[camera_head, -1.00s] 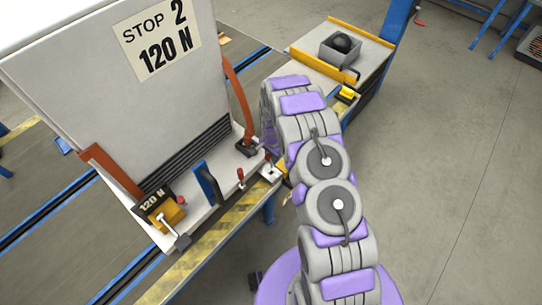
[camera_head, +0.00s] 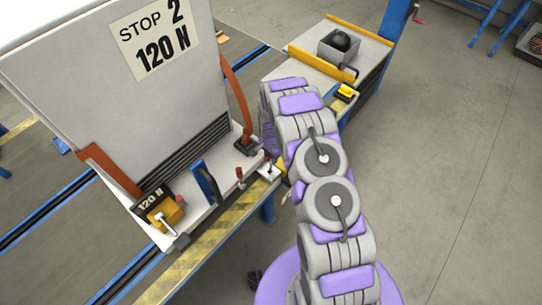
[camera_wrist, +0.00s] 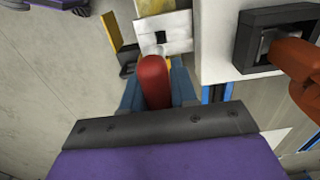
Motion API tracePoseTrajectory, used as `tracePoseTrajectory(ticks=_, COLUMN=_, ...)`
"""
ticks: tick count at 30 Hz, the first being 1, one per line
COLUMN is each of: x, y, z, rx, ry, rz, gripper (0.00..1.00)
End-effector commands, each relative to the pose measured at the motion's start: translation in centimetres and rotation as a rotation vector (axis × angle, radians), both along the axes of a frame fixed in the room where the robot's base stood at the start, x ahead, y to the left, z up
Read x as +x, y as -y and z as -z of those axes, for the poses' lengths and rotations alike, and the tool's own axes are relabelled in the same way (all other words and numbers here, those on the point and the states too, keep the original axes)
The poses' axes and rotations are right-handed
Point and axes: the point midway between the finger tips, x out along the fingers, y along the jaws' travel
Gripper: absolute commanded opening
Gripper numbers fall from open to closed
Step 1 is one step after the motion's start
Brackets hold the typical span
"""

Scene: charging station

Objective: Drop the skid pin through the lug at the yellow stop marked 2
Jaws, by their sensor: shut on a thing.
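The panel marked STOP 2, 120 N (camera_head: 155,40) stands on a pale skid bed. A white lug block (camera_head: 269,174) sits at the bed's right corner, beside the striped edge. In the wrist view the lug (camera_wrist: 165,32) shows a dark square hole. My gripper (camera_wrist: 155,98) is shut on the red grip of the skid pin (camera_wrist: 153,78). The pin's pale tip end is close to the lug's near side; I cannot tell whether it has entered a hole. In the head view the pin's red grip (camera_head: 267,156) shows just above the lug, and my arm hides most of the gripper.
A second red-handled piece (camera_head: 239,174) and a blue upright (camera_head: 207,182) stand left of the lug. An orange strap (camera_head: 238,105) runs to a black bracket (camera_wrist: 285,38).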

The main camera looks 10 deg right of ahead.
Motion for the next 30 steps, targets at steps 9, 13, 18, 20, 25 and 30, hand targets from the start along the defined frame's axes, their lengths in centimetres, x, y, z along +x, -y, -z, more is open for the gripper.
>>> tracePoseTrajectory(ticks=9, x=0.0, y=0.0, z=0.7, rx=0.000, ry=0.001, rz=0.000, gripper=0.00)
tracePoseTrajectory(ticks=13, x=0.0, y=0.0, z=1.0, rx=0.000, ry=0.001, rz=0.000, gripper=0.00)
tracePoseTrajectory(ticks=18, x=0.1, y=0.0, z=1.4, rx=0.000, ry=0.001, rz=0.000, gripper=0.00)
tracePoseTrajectory(ticks=20, x=0.1, y=0.0, z=1.5, rx=0.000, ry=0.002, rz=0.000, gripper=0.00)
tracePoseTrajectory(ticks=25, x=0.1, y=0.0, z=1.9, rx=0.000, ry=0.002, rz=0.000, gripper=0.00)
tracePoseTrajectory(ticks=30, x=0.1, y=0.0, z=2.2, rx=0.000, ry=0.002, rz=0.000, gripper=0.00)
